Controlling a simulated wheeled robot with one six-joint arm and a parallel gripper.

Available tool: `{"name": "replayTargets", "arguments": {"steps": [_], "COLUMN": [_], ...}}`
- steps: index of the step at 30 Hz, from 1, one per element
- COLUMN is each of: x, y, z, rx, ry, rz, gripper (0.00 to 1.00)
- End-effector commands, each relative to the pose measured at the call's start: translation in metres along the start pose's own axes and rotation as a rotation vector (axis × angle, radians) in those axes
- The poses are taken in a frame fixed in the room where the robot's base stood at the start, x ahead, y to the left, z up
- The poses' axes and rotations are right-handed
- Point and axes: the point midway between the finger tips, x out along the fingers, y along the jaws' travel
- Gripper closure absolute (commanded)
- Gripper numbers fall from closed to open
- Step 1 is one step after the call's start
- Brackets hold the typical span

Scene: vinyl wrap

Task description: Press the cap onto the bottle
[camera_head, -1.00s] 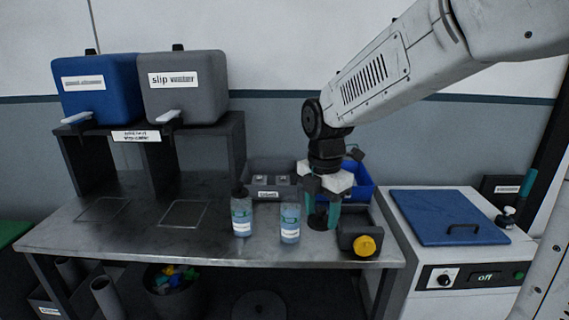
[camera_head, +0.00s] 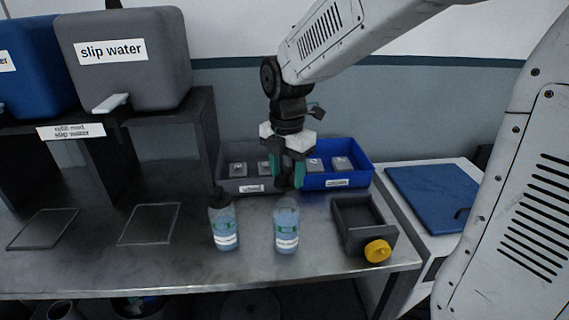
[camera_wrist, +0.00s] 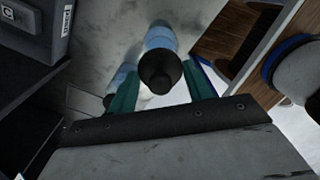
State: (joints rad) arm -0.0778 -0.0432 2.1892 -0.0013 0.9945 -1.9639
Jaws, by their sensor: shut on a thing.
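My gripper (camera_head: 288,180) is shut on a dark cap (camera_head: 287,184), pointing down. In the wrist view the black cap (camera_wrist: 160,75) sits between my gripper's green fingers (camera_wrist: 160,72). An open-topped clear bottle (camera_head: 286,228) with pale blue liquid stands upright on the bench, just below the cap in the head view. Whether the cap touches its neck cannot be told. A second bottle (camera_head: 223,228), with a dark top, stands upright to its left. Pale blue bottle body (camera_wrist: 160,40) shows beyond the cap in the wrist view.
A grey bin (camera_head: 234,185) and a blue bin (camera_head: 350,178) stand behind the bottles. The grey slip water tank (camera_head: 125,80) is at the left. The front of the metal bench (camera_head: 180,270) is clear.

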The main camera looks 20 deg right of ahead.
Motion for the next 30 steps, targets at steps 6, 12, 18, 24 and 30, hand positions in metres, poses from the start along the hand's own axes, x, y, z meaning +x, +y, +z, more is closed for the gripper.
{"name": "replayTargets", "arguments": {"steps": [6, 12, 18, 24, 30], "x": [0.021, 0.040, 0.052, 0.057, 0.057], "y": [0.000, -0.001, -0.001, -0.001, -0.001], "z": [-0.001, 0.000, 0.001, 0.002, 0.002], "rx": [-0.001, 0.001, 0.003, 0.003, 0.003], "ry": [0.001, 0.001, 0.001, 0.000, 0.000], "rz": [-0.003, -0.003, -0.002, -0.001, -0.001], "gripper": [0.71, 0.71, 0.71, 0.71, 0.71]}}
